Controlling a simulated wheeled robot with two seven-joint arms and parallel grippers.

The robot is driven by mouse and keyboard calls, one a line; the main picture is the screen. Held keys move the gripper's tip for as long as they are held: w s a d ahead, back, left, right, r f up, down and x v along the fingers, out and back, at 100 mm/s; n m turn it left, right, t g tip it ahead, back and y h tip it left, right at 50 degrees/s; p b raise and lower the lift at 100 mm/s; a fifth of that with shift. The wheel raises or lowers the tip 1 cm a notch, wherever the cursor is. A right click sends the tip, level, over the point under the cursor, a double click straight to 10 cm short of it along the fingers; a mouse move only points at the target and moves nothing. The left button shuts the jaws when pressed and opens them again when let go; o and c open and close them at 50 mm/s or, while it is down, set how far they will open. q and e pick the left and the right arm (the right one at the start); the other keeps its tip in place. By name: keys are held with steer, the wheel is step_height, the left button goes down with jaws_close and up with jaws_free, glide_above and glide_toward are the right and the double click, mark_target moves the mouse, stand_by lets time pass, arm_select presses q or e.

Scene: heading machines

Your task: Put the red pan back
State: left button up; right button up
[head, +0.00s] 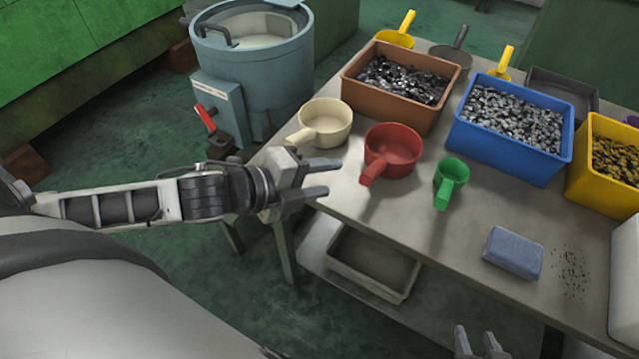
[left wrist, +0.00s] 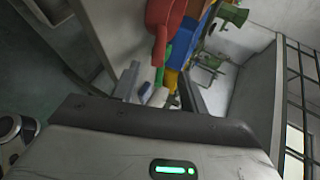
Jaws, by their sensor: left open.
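The red pan (head: 393,149) stands upright on the grey table (head: 400,225), between a cream pan (head: 326,121) and a green scoop (head: 451,180). Its handle points to the front left, towards my left gripper (head: 322,178). My left gripper is open and empty, a little to the left of that handle and apart from it. In the left wrist view the red pan (left wrist: 163,20) shows at the top, beyond the open fingers (left wrist: 158,88). My right gripper (head: 480,345) shows only in part at the bottom edge, with its two fingertips apart.
A brown bin (head: 385,108), a blue bin (head: 510,155) and a yellow bin (head: 600,190) of metal parts stand behind the pans. A blue sponge (head: 513,252) lies at the front right. A blue-grey drum (head: 255,85) stands left of the table. The table's front middle is clear.

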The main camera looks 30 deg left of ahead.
arm_select(q)
steer(key=s+d+f+n+y, duration=0.1)
steer(key=s+d+f+n, duration=0.1)
steer(key=s+f+n, duration=0.2)
steer(key=s+d+f+n+g+y, duration=0.1)
steer(key=s+f+n, duration=0.3)
steer(key=f+n, duration=0.5)
steer(key=d+n+y, duration=0.1)
steer(key=n, duration=0.6)
steer(key=shift+s+d+f+n+y, duration=0.15)
steer(key=shift+d+f+n+y, duration=0.15)
steer(key=shift+f+n, duration=0.1)
arm_select(e)
steer(key=shift+s+f, duration=0.15)
steer(key=shift+s, duration=0.15)
arm_select(q)
steer(key=shift+r, duration=0.1)
arm_select(e)
steer(key=shift+w+r, duration=0.2)
steer(key=shift+w, duration=0.1)
steer(key=shift+s+f, duration=0.2)
steer(key=shift+s, duration=0.1)
